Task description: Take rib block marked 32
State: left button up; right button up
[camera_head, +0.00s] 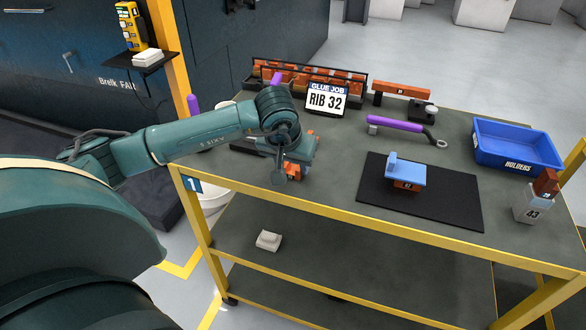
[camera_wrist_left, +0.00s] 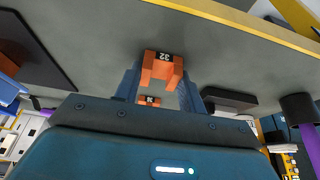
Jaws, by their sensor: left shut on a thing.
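My left gripper (camera_head: 290,172) is over the near left part of the table. In the left wrist view it is shut on an orange rib block (camera_wrist_left: 163,70) whose black label reads 32, upside down in that view. The block sits between the two blue fingers. In the head view the gripper mostly hides the block. A sign (camera_head: 327,98) on the table reads GLUE JOB, RIB 32. My right gripper is not in view.
A rack of orange blocks (camera_head: 345,74) stands behind. A black mat (camera_head: 440,201) bears a blue-topped orange piece (camera_head: 405,174). A purple-handled tool (camera_head: 396,124), a blue HOLDERS bin (camera_head: 482,155) and a grey block marked 43 (camera_head: 530,212) are also on the table.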

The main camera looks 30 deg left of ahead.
aim_at(292, 171)
pick_arm(q)
jog(key=shift+r, duration=0.1)
jog(key=shift+c, duration=1.4)
notch_tip(292, 171, up, 10)
jog(key=o, duration=0.5)
jog(key=c, duration=0.6)
